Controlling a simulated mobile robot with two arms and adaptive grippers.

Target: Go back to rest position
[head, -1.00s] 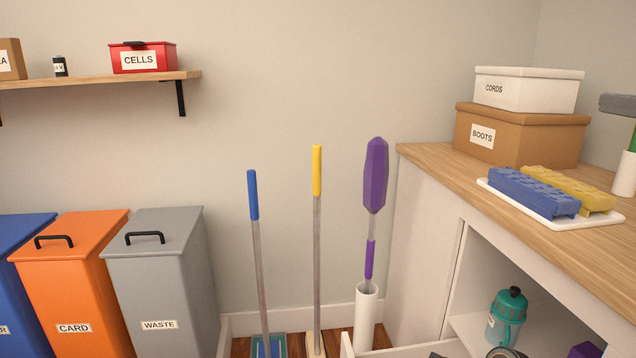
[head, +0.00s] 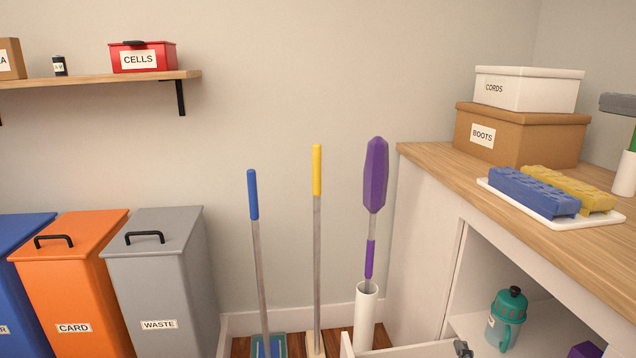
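Neither gripper shows clearly in the head view. A small dark piece (head: 463,349) shows at the bottom edge, in front of the open cabinet. It looks like a bit of my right gripper or arm, and the rest is cut off by the frame. Its fingers cannot be made out, nor whether it holds anything. My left gripper is not in view.
A white open drawer or door edge (head: 347,345) juts out at the bottom. The worktop (head: 470,185) bears a tray (head: 563,224) with blue and yellow blocks. A teal bottle (head: 505,320) stands in the cabinet. Bins (head: 160,270) stand left; long-handled tools (head: 317,230) stand mid-wall.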

